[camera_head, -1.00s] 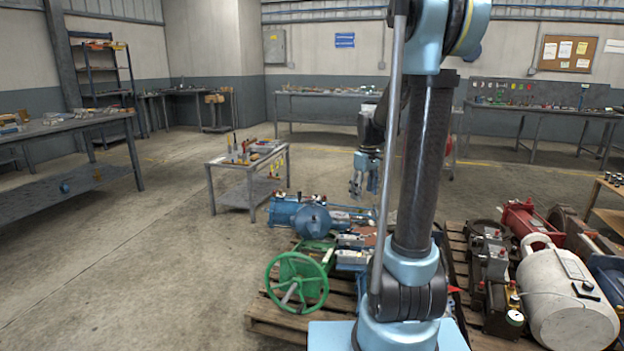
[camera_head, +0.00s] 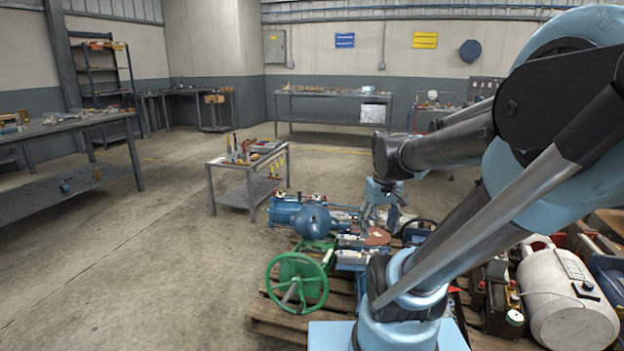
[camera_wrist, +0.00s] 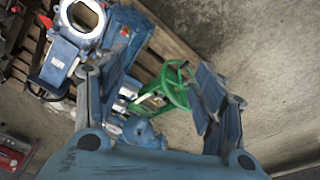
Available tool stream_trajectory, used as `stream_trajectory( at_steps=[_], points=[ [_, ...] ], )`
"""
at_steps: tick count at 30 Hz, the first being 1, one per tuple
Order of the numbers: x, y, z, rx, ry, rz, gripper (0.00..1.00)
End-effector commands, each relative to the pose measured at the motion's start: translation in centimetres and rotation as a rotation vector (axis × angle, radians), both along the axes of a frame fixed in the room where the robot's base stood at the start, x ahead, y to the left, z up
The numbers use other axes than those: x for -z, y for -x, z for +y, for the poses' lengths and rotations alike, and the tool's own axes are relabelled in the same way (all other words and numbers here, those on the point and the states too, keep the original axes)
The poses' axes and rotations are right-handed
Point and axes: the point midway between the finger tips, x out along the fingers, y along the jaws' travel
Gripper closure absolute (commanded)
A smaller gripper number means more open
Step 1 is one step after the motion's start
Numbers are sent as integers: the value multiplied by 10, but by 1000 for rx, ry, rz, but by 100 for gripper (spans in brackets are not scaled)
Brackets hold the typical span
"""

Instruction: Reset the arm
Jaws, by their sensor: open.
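My gripper (camera_head: 382,212) hangs at the end of my folded arm, pointing down above the far part of the left pallet (camera_head: 278,318). In the wrist view its two fingers (camera_wrist: 160,100) are spread wide apart with nothing held between them. Below and beyond the fingers lie a green handwheel (camera_wrist: 176,86) and a blue machine part (camera_wrist: 72,62). The green handwheel also shows in the head view (camera_head: 297,282), at the pallet's front left. My upper arm hides much of the right side of the head view.
A blue motor-like unit (camera_head: 313,222) lies on the pallet left of my gripper. A small tool table (camera_head: 232,165) stands behind on the left. The concrete floor at left is clear.

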Motion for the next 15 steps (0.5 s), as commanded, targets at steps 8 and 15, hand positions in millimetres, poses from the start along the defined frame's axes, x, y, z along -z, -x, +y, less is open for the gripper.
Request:
stream_trajectory(
  at_steps=[8,15],
  points=[
    [31,52,0,117,-19,-24,37],
    [50,74,-1,179,-30,-36,37]
  ],
)
